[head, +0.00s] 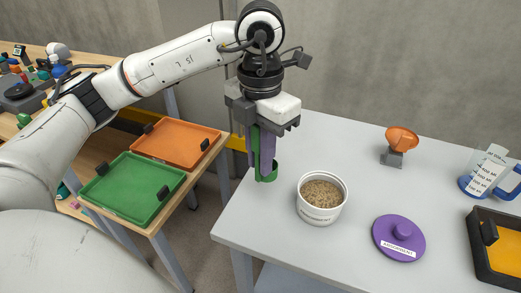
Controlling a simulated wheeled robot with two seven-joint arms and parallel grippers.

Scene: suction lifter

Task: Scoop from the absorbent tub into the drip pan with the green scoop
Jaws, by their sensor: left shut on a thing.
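My left gripper (266,165) points down at the left edge of the grey table, shut on the green scoop (267,178). The scoop's handle is partly hidden between the fingers, and its cup hangs at the bottom. The white absorbent tub (321,217) stands open just to the right of the scoop, with brown granules inside. A black tray with a yellow-orange inside (486,263), which looks like the drip pan, is cut off at the right edge. My right gripper is not in view.
A purple lid (413,247) lies right of the tub. An orange funnel-shaped cup (402,138) on a grey stand and a blue-handled measuring jug (477,186) stand farther back. Green (133,188) and orange (177,142) trays lie on a wooden table at left, across a gap.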

